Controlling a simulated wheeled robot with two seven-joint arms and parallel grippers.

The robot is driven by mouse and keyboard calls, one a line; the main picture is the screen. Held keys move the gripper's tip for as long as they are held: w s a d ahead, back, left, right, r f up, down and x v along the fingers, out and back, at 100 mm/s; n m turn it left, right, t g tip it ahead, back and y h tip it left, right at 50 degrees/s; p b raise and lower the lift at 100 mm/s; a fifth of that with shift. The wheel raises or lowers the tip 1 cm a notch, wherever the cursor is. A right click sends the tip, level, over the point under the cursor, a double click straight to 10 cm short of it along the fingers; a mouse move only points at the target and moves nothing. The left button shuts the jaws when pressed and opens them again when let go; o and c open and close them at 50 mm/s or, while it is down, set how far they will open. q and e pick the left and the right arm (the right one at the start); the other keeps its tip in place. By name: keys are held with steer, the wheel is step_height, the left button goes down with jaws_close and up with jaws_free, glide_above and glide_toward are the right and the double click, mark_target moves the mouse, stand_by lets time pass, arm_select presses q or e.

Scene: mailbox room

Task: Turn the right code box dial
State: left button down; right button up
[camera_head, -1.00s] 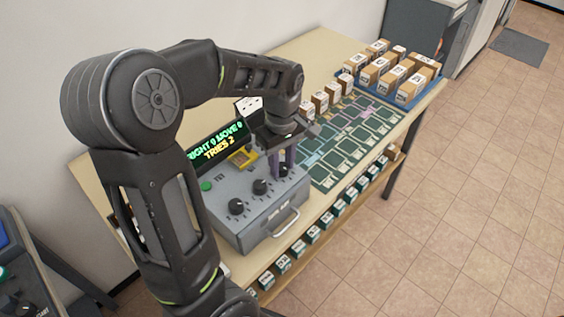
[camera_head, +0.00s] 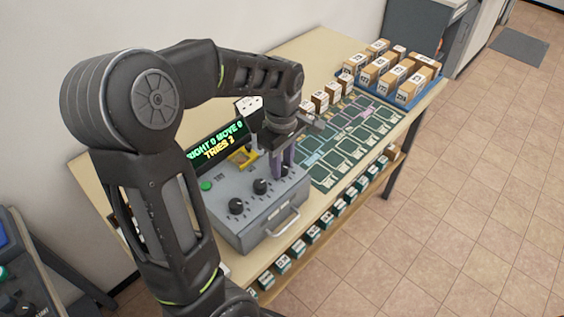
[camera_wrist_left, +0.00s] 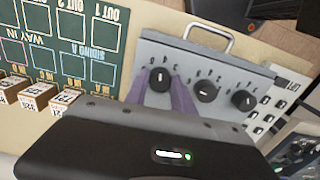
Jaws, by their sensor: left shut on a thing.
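The grey code box (camera_head: 262,215) stands on the table, with a row of black dials on its sloped top. The right dial is mostly hidden by my left gripper (camera_head: 282,160) in the head view. In the left wrist view the right dial (camera_wrist_left: 160,77) shows between the two purple fingers of the left gripper (camera_wrist_left: 167,95), which are shut on it. The middle dial (camera_head: 259,187) and left dial (camera_head: 236,206) stand free. My right gripper is in neither view.
A display (camera_head: 217,142) behind the box shows green and yellow text, with "TRIES 2" readable. A green button (camera_head: 206,185) is on the box, and a handle (camera_head: 284,221) on its front. A green board (camera_head: 345,142) and labelled cartons (camera_head: 375,72) lie to the right.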

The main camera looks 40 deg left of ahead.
arm_select(q)
steer(key=n, duration=1.3)
steer(key=shift+n, duration=0.4)
steer(key=c, duration=1.1)
jaws_free()
steer(key=shift+o, duration=0.2)
steer(key=shift+r, duration=0.1)
step_height(320, 180, up, 8)
steer(key=shift+f+b, duration=0.15)
steer(key=shift+b, duration=0.4)
